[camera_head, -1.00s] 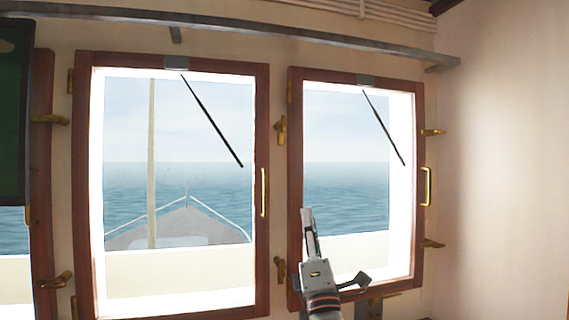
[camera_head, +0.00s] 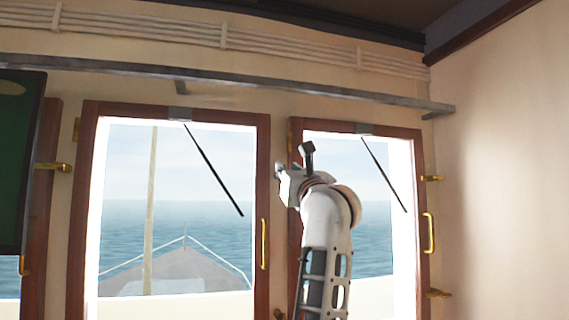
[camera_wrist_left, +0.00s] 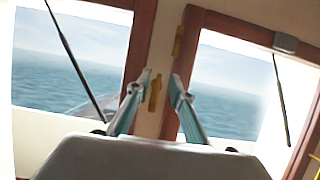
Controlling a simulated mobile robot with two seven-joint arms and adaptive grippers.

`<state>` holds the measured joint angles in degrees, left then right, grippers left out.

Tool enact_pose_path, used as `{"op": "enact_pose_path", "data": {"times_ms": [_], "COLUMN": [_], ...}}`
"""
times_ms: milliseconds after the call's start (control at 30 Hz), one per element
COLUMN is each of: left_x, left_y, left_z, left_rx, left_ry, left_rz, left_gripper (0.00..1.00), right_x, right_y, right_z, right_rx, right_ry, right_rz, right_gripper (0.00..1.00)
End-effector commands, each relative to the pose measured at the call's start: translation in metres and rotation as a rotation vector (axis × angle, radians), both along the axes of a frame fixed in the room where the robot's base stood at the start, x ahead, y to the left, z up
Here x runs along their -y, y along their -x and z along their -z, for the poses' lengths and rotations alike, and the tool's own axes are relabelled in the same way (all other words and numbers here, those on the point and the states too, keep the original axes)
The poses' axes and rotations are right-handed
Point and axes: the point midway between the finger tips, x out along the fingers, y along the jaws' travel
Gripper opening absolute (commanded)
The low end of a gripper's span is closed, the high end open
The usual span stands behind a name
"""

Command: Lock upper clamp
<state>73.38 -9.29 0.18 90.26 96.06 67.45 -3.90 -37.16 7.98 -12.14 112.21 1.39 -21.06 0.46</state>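The upper brass clamp (camera_wrist_left: 155,92) sits on the frame post between the two windows in the left wrist view. In that view my left gripper (camera_wrist_left: 161,80) points at it. Its two fingers are apart, with the clamp showing in the gap, nearer the left finger. I see no clear contact. In the head view my left gripper (camera_head: 281,172) is raised in front of the same post; its fingertips point away and are mostly hidden by the wrist, which also covers the clamp. My right gripper is not in view.
The right window (camera_head: 428,270) has brass clamps on its right side, an upper one (camera_head: 431,178) and a lower one (camera_head: 438,293), with a handle (camera_head: 428,233) between. A grey rail (camera_head: 300,93) runs above the windows. A dark panel (camera_head: 20,160) hangs at the left.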

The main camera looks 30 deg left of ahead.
Motion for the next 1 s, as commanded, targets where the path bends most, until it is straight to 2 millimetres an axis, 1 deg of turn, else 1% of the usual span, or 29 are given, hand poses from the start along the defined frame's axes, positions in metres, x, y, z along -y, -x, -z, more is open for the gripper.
{"op": "enact_pose_path", "data": {"times_ms": [33,100,233,333,600,633,667,700,1000], "left_x": [-0.007,-0.013,-0.022,-0.026,-0.027,-0.027,-0.027,-0.027,-0.027], "left_y": [-0.004,-0.01,-0.019,-0.022,-0.023,-0.023,-0.023,-0.023,-0.023], "left_z": [-0.006,-0.01,-0.013,-0.015,-0.015,-0.015,-0.015,-0.015,-0.015], "left_rx": [-0.001,-0.001,0.0,0.0,0.001,0.001,0.001,0.001,-0.003], "left_ry": [-0.001,-0.002,-0.001,-0.001,-0.002,-0.002,-0.002,-0.002,-0.005], "left_rz": [-0.003,-0.003,-0.001,0.0,-0.001,-0.001,-0.001,-0.001,-0.001], "left_gripper": [0.22,0.22,0.22,0.22,0.22,0.19,0.11,0.01,0.0], "right_x": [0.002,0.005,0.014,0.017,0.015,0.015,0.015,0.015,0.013], "right_y": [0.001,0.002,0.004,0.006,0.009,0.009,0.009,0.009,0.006], "right_z": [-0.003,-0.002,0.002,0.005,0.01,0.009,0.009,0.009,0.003], "right_rx": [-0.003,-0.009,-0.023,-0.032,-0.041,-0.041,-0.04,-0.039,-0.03], "right_ry": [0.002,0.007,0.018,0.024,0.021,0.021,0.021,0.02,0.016], "right_rz": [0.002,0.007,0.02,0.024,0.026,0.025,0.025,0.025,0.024], "right_gripper": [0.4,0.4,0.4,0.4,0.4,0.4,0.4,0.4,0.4]}}
